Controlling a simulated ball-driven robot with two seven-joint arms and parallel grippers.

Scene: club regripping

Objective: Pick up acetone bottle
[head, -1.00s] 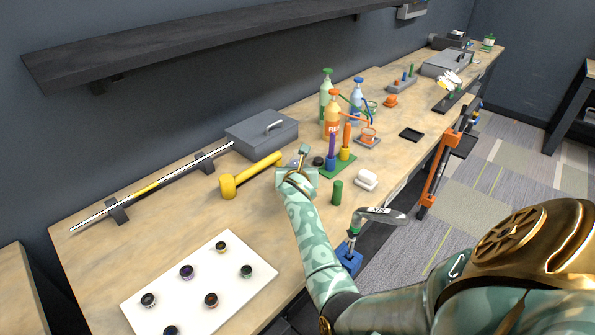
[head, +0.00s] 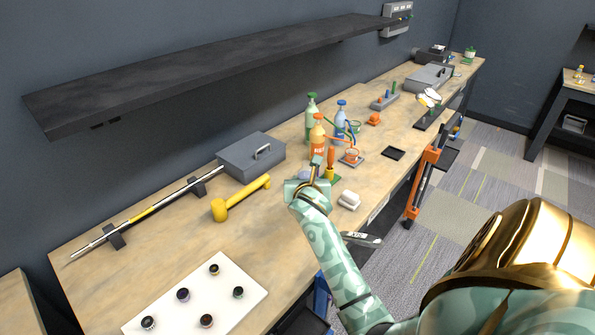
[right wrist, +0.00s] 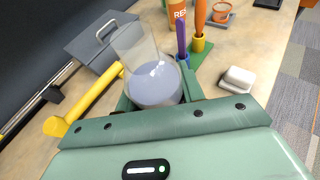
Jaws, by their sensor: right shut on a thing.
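My right gripper (head: 308,183) is over the workbench, its arm coming in from the lower right. In the right wrist view, its green fingers (right wrist: 158,98) are shut around a clear container (right wrist: 135,42) with grey-lavender liquid inside. The container looks tilted in that view. I see no label on it, so I cannot confirm it is the acetone bottle. In the head view it is mostly hidden by the gripper. Green (head: 312,107), orange (head: 318,135) and blue (head: 340,117) bottles stand farther back, apart from the gripper. My left gripper is not in view.
A yellow mallet (head: 240,198) and grey toolbox (head: 251,156) lie left of the gripper. A white block (head: 349,200) is to its right. Upright tools, one orange-handled (head: 331,158), stand just behind. A white board (head: 195,298) with small pots is in front. A dark shelf (head: 200,70) overhangs.

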